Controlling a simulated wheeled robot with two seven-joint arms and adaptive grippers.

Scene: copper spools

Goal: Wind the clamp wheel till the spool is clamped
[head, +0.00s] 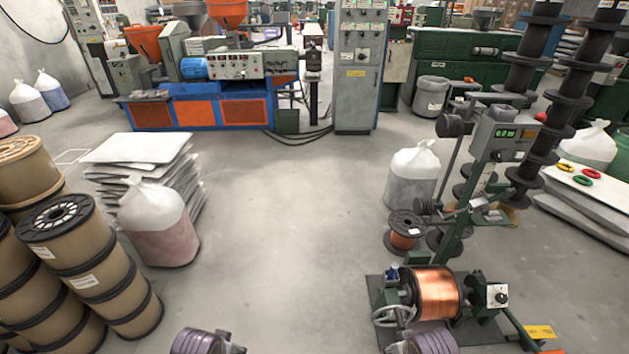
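A copper-wound spool (432,292) lies with its axle level on a dark green machine stand at the lower right. A pale handwheel (392,317), which looks like the clamp wheel, is at the left side of the spool, low on the stand. I cannot tell from here how tightly the spool is held. Ribbed grey-purple parts of my two arms show at the bottom edge, one left of centre and one just below the spool. No gripper fingers show in the head view.
A control box with a dial (497,296) stands right of the spool. Large brown drums (90,265) stand at left. The middle floor is clear.

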